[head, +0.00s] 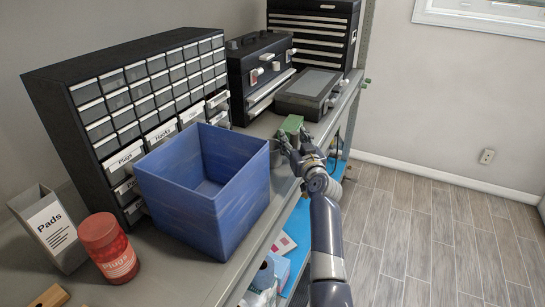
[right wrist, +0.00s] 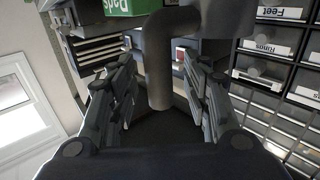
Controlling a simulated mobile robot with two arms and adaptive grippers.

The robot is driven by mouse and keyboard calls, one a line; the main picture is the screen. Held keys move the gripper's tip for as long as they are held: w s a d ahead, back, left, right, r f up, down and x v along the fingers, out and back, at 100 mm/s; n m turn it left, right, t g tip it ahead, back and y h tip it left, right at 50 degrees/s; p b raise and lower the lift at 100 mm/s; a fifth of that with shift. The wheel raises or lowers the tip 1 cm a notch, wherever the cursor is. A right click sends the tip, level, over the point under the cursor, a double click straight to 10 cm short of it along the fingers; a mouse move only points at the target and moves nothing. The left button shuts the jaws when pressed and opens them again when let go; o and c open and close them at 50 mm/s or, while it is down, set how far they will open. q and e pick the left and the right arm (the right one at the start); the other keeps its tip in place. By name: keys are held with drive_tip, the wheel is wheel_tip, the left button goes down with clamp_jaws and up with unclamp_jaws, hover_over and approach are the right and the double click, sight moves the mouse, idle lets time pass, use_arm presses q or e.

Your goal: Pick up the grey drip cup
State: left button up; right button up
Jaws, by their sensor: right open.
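The grey drip cup (head: 275,153) stands on the shelf at the right of the blue bin, partly hidden behind my right gripper (head: 288,143). In the right wrist view a thick dark grey curved piece (right wrist: 160,70) sits between the two fingers of the right gripper (right wrist: 161,98). It looks like part of the cup, perhaps its handle. The fingers are open, one on each side of it, with a gap showing on both sides. My left gripper is not in view.
A blue bin (head: 205,215) stands close left of the gripper. A green box (head: 291,124) is just behind the cup, and a grey case (head: 308,94) farther back. A drawer cabinet (head: 95,125) lines the wall. Open floor lies right.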

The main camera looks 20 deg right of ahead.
clamp_jaws()
